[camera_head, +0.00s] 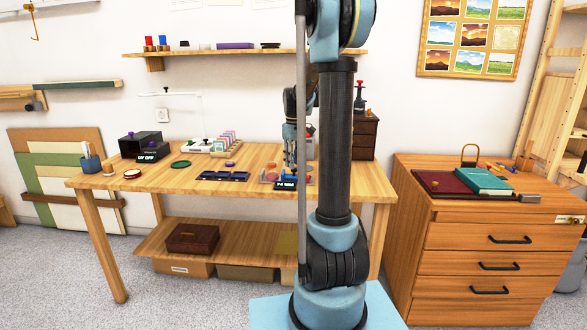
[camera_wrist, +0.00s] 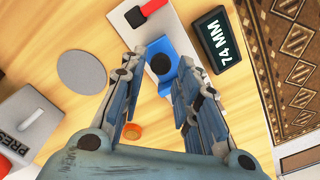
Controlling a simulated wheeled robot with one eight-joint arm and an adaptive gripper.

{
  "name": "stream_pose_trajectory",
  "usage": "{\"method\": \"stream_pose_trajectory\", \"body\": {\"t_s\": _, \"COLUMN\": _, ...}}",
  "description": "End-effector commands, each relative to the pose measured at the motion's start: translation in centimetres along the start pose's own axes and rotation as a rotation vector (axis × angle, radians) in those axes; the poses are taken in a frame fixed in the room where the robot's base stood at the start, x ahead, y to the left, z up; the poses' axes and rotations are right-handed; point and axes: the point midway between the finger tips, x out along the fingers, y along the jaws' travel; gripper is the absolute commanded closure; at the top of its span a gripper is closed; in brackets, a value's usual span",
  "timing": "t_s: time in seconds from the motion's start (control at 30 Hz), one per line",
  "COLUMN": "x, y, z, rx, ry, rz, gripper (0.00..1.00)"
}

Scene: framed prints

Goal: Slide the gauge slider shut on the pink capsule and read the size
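In the head view my gripper (camera_head: 290,152) is over the table's right part. I cannot make out a pink capsule; it may be hidden.
An orange ring-like piece (camera_wrist: 132,131) lies between my fingers on the wooden table (camera_head: 150,181). A blue tray (camera_head: 223,176) stands left of the gauge.

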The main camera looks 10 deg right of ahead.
Motion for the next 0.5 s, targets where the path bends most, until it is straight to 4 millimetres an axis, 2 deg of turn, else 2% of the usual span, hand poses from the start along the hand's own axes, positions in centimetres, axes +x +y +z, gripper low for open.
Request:
{"method": "stream_pose_trajectory", "body": {"t_s": 0.2, "x": 2.1, "y": 0.0, "z": 0.0, "rx": 0.000, "ry": 0.000, "rz": 0.000, "gripper": 0.71}}
{"method": "stream_pose_trajectory", "body": {"t_s": 0.5, "x": 2.6, "y": 0.0, "z": 0.0, "rx": 0.000, "ry": 0.000, "rz": 0.000, "gripper": 0.71}}
